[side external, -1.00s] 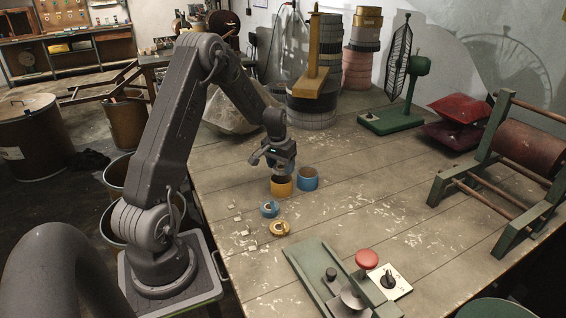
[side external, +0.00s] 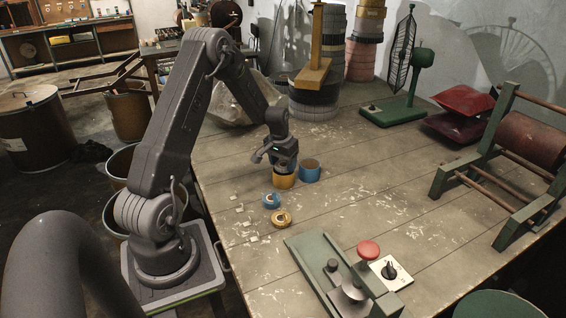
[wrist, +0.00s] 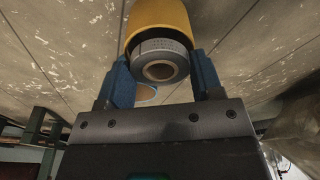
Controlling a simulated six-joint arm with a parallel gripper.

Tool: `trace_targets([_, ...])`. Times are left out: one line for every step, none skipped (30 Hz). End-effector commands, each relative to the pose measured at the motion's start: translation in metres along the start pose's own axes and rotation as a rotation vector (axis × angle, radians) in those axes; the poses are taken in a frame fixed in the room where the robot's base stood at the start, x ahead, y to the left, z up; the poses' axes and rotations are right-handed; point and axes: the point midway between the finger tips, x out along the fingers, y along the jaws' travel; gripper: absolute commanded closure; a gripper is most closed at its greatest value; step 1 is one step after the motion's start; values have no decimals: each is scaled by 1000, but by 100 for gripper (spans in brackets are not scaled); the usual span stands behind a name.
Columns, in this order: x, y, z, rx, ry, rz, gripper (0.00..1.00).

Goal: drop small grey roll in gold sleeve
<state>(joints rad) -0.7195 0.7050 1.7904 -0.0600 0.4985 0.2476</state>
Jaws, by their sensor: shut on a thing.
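The gold sleeve (side external: 284,182) stands upright on the wooden table, directly under my gripper (side external: 284,171) in the side view. In the wrist view my gripper (wrist: 160,58) has its two blue fingers either side of the small grey roll (wrist: 160,47) and is shut on it. The roll lies at the mouth of the gold sleeve (wrist: 158,15), with the sleeve's wall showing behind and around it. I cannot tell how deep it sits in the sleeve. In the side view the roll is hidden by the gripper.
A blue sleeve (side external: 310,170) stands close at the right of the gold one. A blue roll (side external: 271,201) and a gold roll (side external: 281,219) lie nearer the camera. A yellow-brown stand (side external: 316,75) and a green fan (side external: 403,108) are farther back. The table's middle right is clear.

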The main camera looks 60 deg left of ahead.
Motion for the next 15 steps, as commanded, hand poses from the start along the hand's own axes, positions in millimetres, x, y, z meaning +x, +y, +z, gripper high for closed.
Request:
trace_targets([1, 0, 0, 0, -1, 0, 62])
trace_targets([1, 0, 0, 0, -1, 0, 62])
trace_targets([1, 0, 1, 0, -1, 0, 62])
trace_targets([2, 0, 1, 0, -1, 0, 62])
trace_targets([2, 0, 1, 0, -1, 0, 62])
trace_targets([2, 0, 1, 0, 0, 0, 62])
trace_targets([2, 0, 1, 0, 0, 0, 62])
trace_targets([2, 0, 1, 0, 0, 0, 62])
trace_targets([2, 0, 1, 0, 0, 0, 62])
trace_targets([2, 0, 1, 0, -1, 0, 62])
trace_targets([2, 0, 1, 0, 0, 0, 62])
trace_targets([2, 0, 1, 0, 0, 0, 62])
trace_targets([2, 0, 1, 0, 0, 0, 62])
trace_targets([2, 0, 1, 0, 0, 0, 39])
trace_targets([2, 0, 1, 0, 0, 0, 35])
